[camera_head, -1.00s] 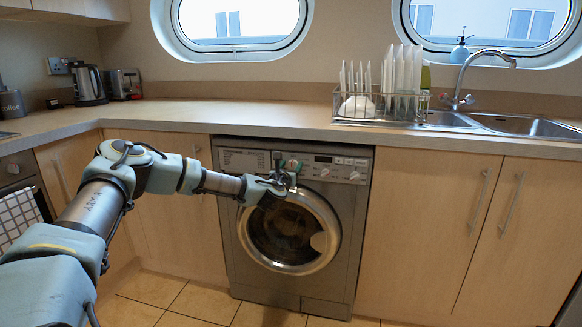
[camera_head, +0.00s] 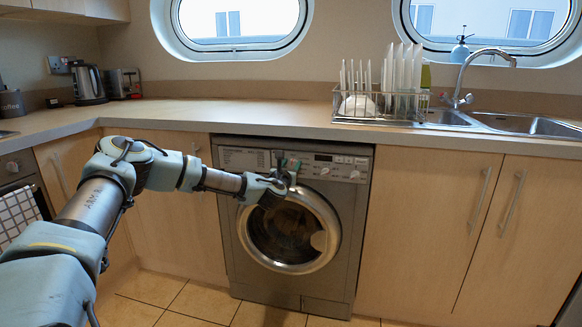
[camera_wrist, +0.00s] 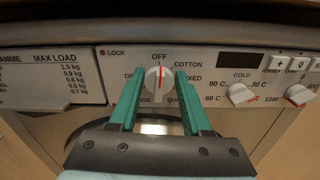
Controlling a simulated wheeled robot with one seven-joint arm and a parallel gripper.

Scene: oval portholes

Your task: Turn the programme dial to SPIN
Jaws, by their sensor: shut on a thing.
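The programme dial (camera_wrist: 158,78) is a round white knob on the washing machine's grey control panel. I cannot read SPIN. My gripper (camera_wrist: 158,73) has its green fingers on either side of the dial, shut on it. In the head view my gripper (camera_head: 288,164) is at the top of the washing machine (camera_head: 232,215) and hides the dial there.
To the dial's right are a dark display (camera_wrist: 240,61), a temperature knob (camera_wrist: 241,94) and a spin-speed knob (camera_wrist: 299,95). The worktop edge (camera_head: 290,134) overhangs just above the panel. The round door (camera_head: 290,232) is shut below. The floor in front is clear.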

